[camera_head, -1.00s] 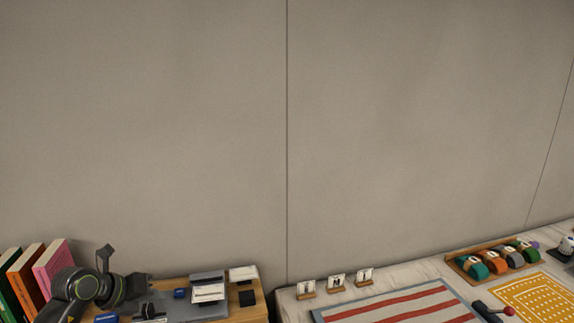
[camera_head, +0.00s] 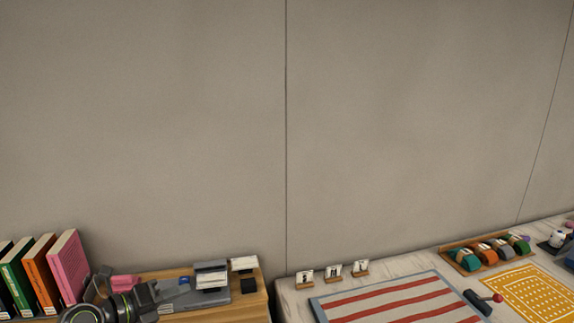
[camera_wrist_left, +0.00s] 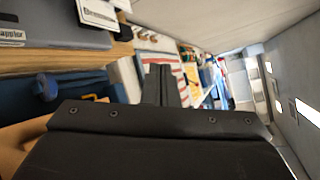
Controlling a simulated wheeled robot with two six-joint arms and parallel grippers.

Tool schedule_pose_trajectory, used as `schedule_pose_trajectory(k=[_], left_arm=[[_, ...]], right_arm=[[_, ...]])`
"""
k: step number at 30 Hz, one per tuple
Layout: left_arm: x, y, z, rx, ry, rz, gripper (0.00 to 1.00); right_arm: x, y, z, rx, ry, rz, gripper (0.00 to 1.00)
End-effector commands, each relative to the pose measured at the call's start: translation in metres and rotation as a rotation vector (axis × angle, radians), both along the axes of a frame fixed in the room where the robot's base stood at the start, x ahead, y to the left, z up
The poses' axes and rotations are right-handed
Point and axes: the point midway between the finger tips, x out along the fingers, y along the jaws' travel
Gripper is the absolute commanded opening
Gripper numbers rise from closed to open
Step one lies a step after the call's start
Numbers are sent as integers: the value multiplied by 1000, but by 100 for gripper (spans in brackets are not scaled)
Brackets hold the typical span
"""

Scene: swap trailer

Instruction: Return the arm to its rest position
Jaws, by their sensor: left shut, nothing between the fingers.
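My left gripper (camera_head: 144,300) is at the bottom left of the head view, in front of the wooden table with the grey holder. Its dark fingers are shut and hold nothing. In the left wrist view the closed fingers (camera_wrist_left: 161,84) point away over the scene, with the striped mat beyond them. Part of my left arm shows below the gripper in the head view. My right gripper is in neither view.
Several upright books (camera_head: 70,265) stand at the far left. The grey holder (camera_head: 210,280) with cards is on the wooden table (camera_head: 258,300). To the right, a striped mat (camera_head: 395,300), small card stands (camera_head: 333,271), a tape tray (camera_head: 450,255) and a yellow mat (camera_head: 530,290) lie on a pale table.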

Motion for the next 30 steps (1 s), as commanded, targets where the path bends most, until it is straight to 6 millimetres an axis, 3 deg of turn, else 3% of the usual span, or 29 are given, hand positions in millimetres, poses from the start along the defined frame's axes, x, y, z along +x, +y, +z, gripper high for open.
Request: schedule_pose_trajectory(k=[4, 8, 12, 16, 20, 24, 30], left_arm=[[-17, -12, 25, -253, -102, 43, 0], [-35, -4, 50, -524, -181, 142, 0], [-54, 24, 65, -802, -222, 302, 0], [-73, 59, 61, -1040, -217, 495, 0], [-96, 96, 39, -1251, -165, 725, 0], [-128, 127, -3, -1432, -53, 1001, 0], [-191, 141, -80, -1594, 211, 1421, 0]], right_arm=[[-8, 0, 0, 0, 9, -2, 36], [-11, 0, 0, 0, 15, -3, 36], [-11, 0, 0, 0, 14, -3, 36], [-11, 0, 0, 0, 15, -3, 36], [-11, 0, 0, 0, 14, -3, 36], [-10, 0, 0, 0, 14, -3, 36], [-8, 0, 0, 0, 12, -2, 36]])
